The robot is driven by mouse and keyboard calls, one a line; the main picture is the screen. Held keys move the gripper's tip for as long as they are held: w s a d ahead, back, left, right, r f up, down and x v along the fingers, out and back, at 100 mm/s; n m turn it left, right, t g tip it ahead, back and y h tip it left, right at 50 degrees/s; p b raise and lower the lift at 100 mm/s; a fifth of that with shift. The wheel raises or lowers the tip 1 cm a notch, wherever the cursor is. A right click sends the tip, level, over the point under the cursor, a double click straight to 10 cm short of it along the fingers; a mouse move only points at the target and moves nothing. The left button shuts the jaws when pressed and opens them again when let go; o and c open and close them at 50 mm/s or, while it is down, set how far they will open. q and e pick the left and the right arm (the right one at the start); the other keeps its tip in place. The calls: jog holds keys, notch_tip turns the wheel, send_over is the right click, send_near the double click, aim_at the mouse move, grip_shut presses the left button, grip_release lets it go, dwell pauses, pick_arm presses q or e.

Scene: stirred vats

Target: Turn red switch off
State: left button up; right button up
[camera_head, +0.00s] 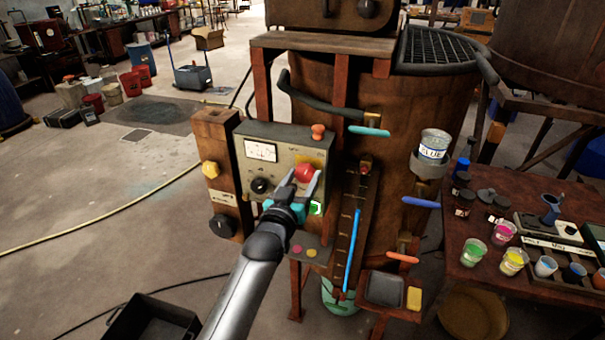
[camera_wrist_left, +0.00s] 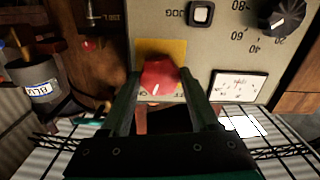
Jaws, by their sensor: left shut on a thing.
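The red switch (camera_head: 304,173) is a knob on the front of a grey control panel (camera_head: 285,140). In the left wrist view the red switch (camera_wrist_left: 159,76) stands before a yellow plate (camera_wrist_left: 174,48) and bears a small pale mark; the lettering near it is partly covered. My left gripper (camera_head: 303,180) is at the panel, its fingers on either side of the knob and shut on it. The wrist view shows the left gripper's fingers (camera_wrist_left: 160,82) gripping the knob's two sides. My right gripper is in neither view.
The panel also holds a meter (camera_head: 261,151), a black dial (camera_head: 260,186) and a green switch (camera_head: 316,208). A yellow knob (camera_head: 210,169) is on the post at left. A table (camera_head: 470,275) with paint cups stands at right. Open floor lies left.

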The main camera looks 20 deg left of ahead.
pick_arm(q)
jog(key=n+p, duration=0.1)
jog(key=n, duration=0.2)
jog(key=shift+n, duration=0.4)
jog(key=n, duration=0.2)
jog(key=shift+n+p, duration=0.3)
jog(key=n, duration=0.3)
jog(key=shift+n, duration=1.6)
jog(key=o, duration=1.4)
jog(key=s, duration=1.5)
jog(key=shift+s+a, duration=0.1)
jog(key=shift+a, duration=0.15)
